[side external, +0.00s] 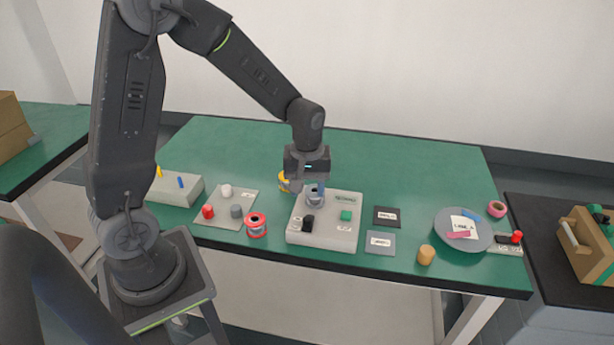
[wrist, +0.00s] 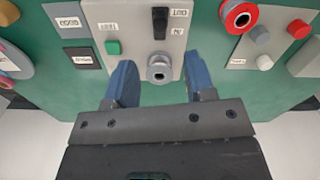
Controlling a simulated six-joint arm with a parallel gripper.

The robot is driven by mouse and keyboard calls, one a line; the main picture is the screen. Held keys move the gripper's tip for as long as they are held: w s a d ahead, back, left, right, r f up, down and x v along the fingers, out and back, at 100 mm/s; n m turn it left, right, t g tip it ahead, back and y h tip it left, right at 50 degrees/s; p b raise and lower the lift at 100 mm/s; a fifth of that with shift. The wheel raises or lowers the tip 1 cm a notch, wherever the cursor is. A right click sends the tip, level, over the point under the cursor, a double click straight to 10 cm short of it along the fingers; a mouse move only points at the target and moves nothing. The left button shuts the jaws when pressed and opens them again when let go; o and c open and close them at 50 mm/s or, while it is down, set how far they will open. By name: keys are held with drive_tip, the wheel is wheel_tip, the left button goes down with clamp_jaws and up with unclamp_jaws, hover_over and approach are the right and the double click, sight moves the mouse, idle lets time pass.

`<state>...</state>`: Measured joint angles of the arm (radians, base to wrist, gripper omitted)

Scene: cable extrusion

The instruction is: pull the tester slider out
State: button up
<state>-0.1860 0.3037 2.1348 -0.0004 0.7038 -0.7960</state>
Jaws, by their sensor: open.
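The tester is a light grey box (side external: 330,236) on the green table, also in the wrist view (wrist: 135,54). Its black slider (side external: 308,222) stands on the top near the front left; in the wrist view it (wrist: 160,22) is at the top middle beside labels reading OUT and IN. A round metal socket (wrist: 159,69) and a green button (wrist: 113,47) share the box top. My gripper (wrist: 160,76) is open and empty, its blue fingers either side of the socket in that view. In the side view my gripper (side external: 315,188) is above the box's back part, apart from the slider.
The table's back is clear.

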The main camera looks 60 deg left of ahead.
drive_tip(key=shift+r, duration=1.55)
drive_tip(key=s+d+r+m+t, duration=0.2)
drive_tip(key=s+d+r+m, duration=0.1)
drive_tip(key=s+r+m, duration=0.2)
drive_tip(key=s+d+r+m+t, duration=0.3)
drive_tip(key=s+r+m, duration=0.3)
drive_tip(key=s+r, duration=0.3)
drive_tip(key=shift+s+d+t, duration=0.3)
drive_tip(key=shift+s, duration=0.25)
